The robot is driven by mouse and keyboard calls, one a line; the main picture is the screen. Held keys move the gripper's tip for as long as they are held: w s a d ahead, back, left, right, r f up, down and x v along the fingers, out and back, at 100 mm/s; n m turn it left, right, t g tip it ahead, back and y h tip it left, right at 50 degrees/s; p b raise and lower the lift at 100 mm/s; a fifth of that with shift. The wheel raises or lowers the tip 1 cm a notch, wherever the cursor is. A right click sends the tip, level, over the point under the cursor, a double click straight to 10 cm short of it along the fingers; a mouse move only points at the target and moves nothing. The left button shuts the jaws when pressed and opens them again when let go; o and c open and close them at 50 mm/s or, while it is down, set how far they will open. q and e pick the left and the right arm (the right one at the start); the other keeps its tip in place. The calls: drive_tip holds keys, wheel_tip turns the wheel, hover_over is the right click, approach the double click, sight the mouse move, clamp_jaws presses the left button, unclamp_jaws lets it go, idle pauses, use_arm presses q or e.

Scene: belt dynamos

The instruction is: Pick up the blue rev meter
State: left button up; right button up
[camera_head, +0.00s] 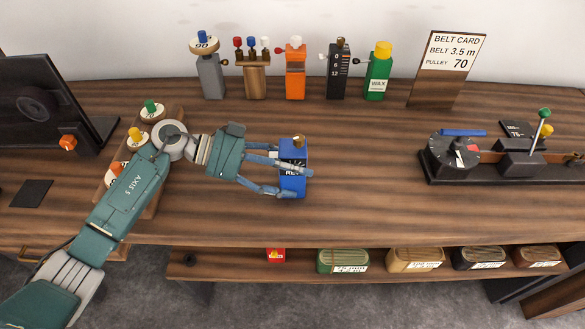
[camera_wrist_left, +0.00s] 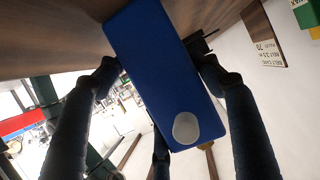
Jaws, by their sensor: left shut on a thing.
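The blue rev meter (camera_head: 294,180) is a small blue box with a dark label and a brass knob on top. It is at the middle of the wooden bench (camera_head: 370,215) in the head view. My left gripper (camera_head: 291,177) comes from the left and is shut on its sides. In the left wrist view the blue rev meter (camera_wrist_left: 165,70) fills the middle, with a pale round spot near its lower end and dark fingers on both sides. I cannot tell whether it touches the bench. My right gripper is not in view.
At the back stand a grey block (camera_head: 210,75), a wooden rack (camera_head: 255,75), an orange device (camera_head: 295,72), a black device (camera_head: 338,72) and a green wax bottle (camera_head: 378,75). A belt card (camera_head: 450,65) and a black machine (camera_head: 500,165) are at right. A tray with knobs (camera_head: 150,205) lies under my arm.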

sight(292, 151)
use_arm(q)
drive_tip(key=shift+w+r, duration=0.1)
drive_tip(key=shift+r, duration=0.4)
wheel_tip(292, 151, up, 19)
drive_tip(key=shift+r+b, duration=0.1)
drive_tip(key=shift+b, duration=0.7)
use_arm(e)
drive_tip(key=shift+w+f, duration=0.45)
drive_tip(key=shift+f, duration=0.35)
use_arm(q)
drive_tip(key=shift+f+b, duration=2.1)
drive_tip(key=shift+f, duration=7.35)
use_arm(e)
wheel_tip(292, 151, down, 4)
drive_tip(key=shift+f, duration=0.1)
use_arm(q)
drive_tip(key=shift+f+p, duration=0.4)
drive_tip(key=shift+f, duration=0.15)
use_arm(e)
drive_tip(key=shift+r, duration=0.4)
use_arm(q)
drive_tip(key=shift+p, duration=0.55)
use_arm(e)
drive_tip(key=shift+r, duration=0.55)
use_arm(q)
drive_tip(key=shift+f, duration=0.2)
